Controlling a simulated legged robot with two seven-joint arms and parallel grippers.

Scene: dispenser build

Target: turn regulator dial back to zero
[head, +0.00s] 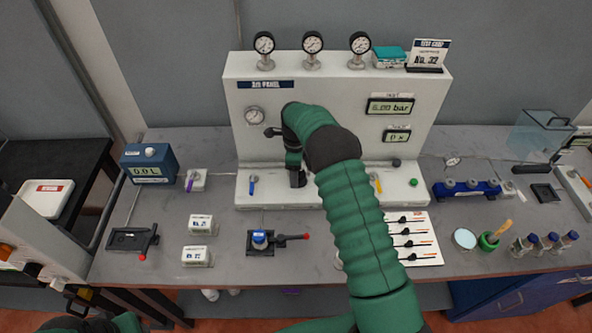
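The pressure panel (345,75) stands upright at the back of the bench. A round gauge (255,115) is on its left face. A dark knob-like part (272,132) shows just below and right of the gauge, against my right arm; I cannot tell for sure that it is the regulator dial. My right arm crosses the panel's middle and hides part of it. My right gripper (297,178) seems to point down in front of the panel; its fingers are too small and dark to read. My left gripper (75,304) is at the bottom left, over the floor, far from the panel.
A display (389,106) reads in bar, its first digit blurred. Blue (252,185) and yellow (376,183) valve handles stand on the panel's ledge. A red-tipped lever valve (277,240) sits on the bench in front. Glassware and bottles (545,243) stand at the right.

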